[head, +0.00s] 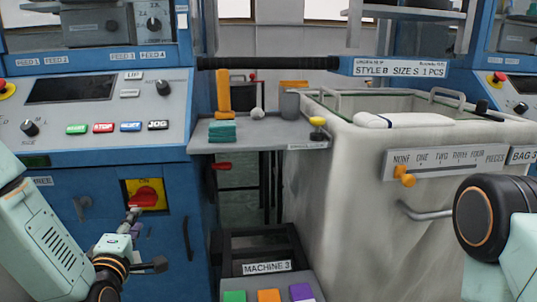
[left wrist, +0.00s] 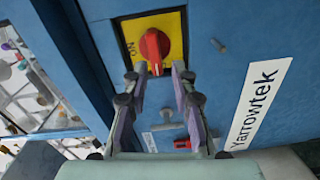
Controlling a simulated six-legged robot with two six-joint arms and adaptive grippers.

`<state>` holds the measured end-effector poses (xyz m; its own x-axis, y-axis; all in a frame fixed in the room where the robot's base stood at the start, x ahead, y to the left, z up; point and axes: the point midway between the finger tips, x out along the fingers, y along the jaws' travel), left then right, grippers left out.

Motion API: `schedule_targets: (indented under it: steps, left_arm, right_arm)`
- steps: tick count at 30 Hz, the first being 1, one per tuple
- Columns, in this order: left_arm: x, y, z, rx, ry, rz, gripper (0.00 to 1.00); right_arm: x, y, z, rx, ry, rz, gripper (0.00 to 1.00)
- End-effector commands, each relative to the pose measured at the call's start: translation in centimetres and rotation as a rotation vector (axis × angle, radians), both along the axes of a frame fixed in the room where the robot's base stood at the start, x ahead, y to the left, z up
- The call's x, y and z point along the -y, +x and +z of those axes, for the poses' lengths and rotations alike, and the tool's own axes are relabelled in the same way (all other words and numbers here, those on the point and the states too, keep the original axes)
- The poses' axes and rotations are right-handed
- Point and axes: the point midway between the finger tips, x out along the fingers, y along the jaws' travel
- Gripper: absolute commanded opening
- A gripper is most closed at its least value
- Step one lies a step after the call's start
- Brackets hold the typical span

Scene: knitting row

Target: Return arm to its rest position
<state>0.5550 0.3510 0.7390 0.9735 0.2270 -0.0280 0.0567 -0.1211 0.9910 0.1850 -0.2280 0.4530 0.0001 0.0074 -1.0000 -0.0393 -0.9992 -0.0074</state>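My left gripper (head: 134,214) is low at the left in the head view, close below a red rotary switch (head: 147,194) on a yellow plate on the blue machine cabinet. In the left wrist view the gripper (left wrist: 155,73) has its two fingers apart, with nothing held between them. The red switch handle (left wrist: 153,46) stands upright just beyond the fingertips, with "ON" printed at its left; whether a finger touches it I cannot tell. My right arm (head: 485,220) shows at the right edge, but its gripper is out of view.
The blue machine's control panel (head: 95,112) is above the switch. A small grey shelf (head: 255,135) with yarn items is at centre. A large canvas bin (head: 340,190) stands at right. Coloured blocks (head: 268,295) are at bottom centre, below a "MACHINE 3" label.

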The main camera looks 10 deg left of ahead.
Motion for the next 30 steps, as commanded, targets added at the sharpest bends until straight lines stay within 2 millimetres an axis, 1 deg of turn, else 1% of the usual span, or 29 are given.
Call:
schedule_targets:
  steps: [2,5,6,8,9,11,12,14,15,17,18,20,21,24,27,30]
  left_arm:
    - [0.4,-0.2,-1.6,-0.097,0.098,-0.020,0.26]
    - [1.8,-1.4,-4.8,-0.282,0.265,-0.092,0.26]
    - [2.6,-2.3,-6.3,-0.368,0.336,-0.138,0.26]
    - [4.0,-4.0,-8.6,-0.499,0.442,-0.222,0.26]
    - [5.0,-5.7,-10.1,-0.590,0.515,-0.292,0.26]
    - [6.5,-8.5,-12.3,-0.721,0.617,-0.406,0.26]
    - [7.4,-10.6,-13.7,-0.804,0.681,-0.491,0.26]
    - [8.6,-14.0,-15.2,-0.915,0.759,-0.616,0.26]
    - [9.3,-16.4,-16.1,-0.984,0.804,-0.700,0.26]
    - [10.2,-20.1,-17.0,-1.079,0.863,-0.830,0.26]
    - [10.7,-22.7,-17.4,-1.137,0.890,-0.912,0.26]
    - [11.3,-26.6,-17.6,-1.218,0.920,-1.029,0.26]
    - [11.6,-29.1,-17.5,-1.268,0.931,-1.099,0.26]
    - [12.1,-33.4,-17.0,-1.348,0.932,-1.197,0.26]
    - [12.3,-35.7,-16.6,-1.384,0.936,-1.247,0.26]
    - [12.4,-36.7,-16.6,-1.401,0.935,-1.269,0.26]
  right_arm:
    - [0.0,0.0,0.0,0.000,0.000,0.000,0.40]
    - [0.0,0.0,0.1,0.000,0.000,0.000,0.40]
    - [0.0,0.0,0.4,0.000,0.000,0.000,0.40]
    - [0.0,0.0,1.0,0.000,0.000,0.000,0.40]
    - [0.0,0.0,1.6,0.000,0.000,0.000,0.40]
    - [0.0,0.0,2.5,0.000,0.000,0.000,0.40]
    - [0.0,0.0,3.2,0.000,0.000,0.000,0.40]
    - [0.0,0.0,4.2,0.000,0.000,0.000,0.40]
    - [0.0,0.0,4.9,0.000,0.000,0.000,0.40]
    - [0.0,0.0,6.0,0.000,0.000,0.000,0.40]
    - [0.0,0.0,6.8,0.000,0.000,0.000,0.40]
    - [0.0,0.0,8.0,0.000,0.000,0.000,0.40]
    - [0.0,0.0,8.8,0.000,0.000,0.000,0.40]
    - [0.0,0.0,10.5,0.000,0.000,0.000,0.40]
    - [0.0,0.0,11.5,0.000,0.000,0.000,0.40]
    - [0.0,0.0,11.9,0.000,0.000,0.000,0.40]
